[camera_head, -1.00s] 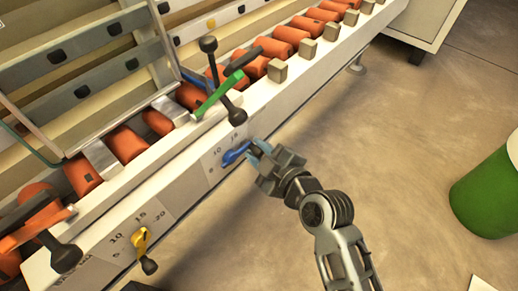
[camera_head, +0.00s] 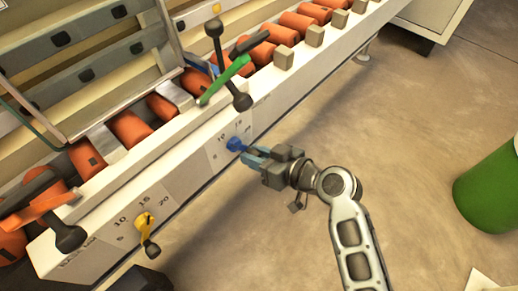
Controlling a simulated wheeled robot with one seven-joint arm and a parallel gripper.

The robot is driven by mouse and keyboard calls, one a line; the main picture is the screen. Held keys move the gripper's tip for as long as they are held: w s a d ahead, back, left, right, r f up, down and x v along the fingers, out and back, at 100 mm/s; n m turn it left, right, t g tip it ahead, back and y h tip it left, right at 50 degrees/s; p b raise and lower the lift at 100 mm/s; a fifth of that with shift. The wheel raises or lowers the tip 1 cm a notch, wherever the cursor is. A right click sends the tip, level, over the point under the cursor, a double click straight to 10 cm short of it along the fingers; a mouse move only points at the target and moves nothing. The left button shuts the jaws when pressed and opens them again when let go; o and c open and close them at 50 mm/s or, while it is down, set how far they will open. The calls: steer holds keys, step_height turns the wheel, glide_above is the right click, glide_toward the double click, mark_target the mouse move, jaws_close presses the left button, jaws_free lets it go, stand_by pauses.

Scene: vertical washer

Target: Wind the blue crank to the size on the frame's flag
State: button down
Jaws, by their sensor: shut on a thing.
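The blue crank (camera_head: 236,144) sits on a pale dial plate (camera_head: 216,152) on the front of the white rail. Numbers stand around it, with 10 and 15 partly readable; some are too small or covered. My gripper (camera_head: 252,154) reaches in from the lower right and is shut on the crank's handle end, just right of the hub. The fingers hide much of the handle, so the exact size it points to cannot be told. No flag with a readable size shows on the frame.
A yellow crank (camera_head: 147,222) sits on a second dial at the lower left. Dark knobs (camera_head: 242,102) and a green lever (camera_head: 224,80) stand above the rail. Orange rollers (camera_head: 131,128) line it. A green bin (camera_head: 488,190) stands right on open floor.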

steer(key=m, duration=0.1)
steer(key=s+a+m+g+y, duration=0.1)
steer(key=shift+a+m, duration=0.1)
steer(key=shift+m, duration=0.2)
steer(key=shift+s+a+f+m+g+y, duration=0.15)
steer(key=shift+s+a+m+g+y, duration=0.25)
steer(key=shift+m+y, duration=0.45)
steer(key=shift+s+a+m+g+y, duration=0.35)
steer(key=shift+s+m, duration=0.1)
steer(key=shift+m, duration=0.6)
steer(key=shift+s+a+r+m+y, duration=0.2)
steer(key=shift+s+m+y, duration=0.1)
steer(key=shift+m, duration=0.35)
steer(key=shift+s+a+r+m+y, duration=0.1)
steer(key=shift+s+a+m+y, duration=0.15)
steer(key=shift+m, duration=0.4)
steer(key=shift+d, duration=0.1)
steer(key=c, duration=1.2)
jaws_free()
steer(key=o, duration=0.3)
steer(key=shift+s+f, duration=0.1)
steer(key=shift+f, duration=0.05)
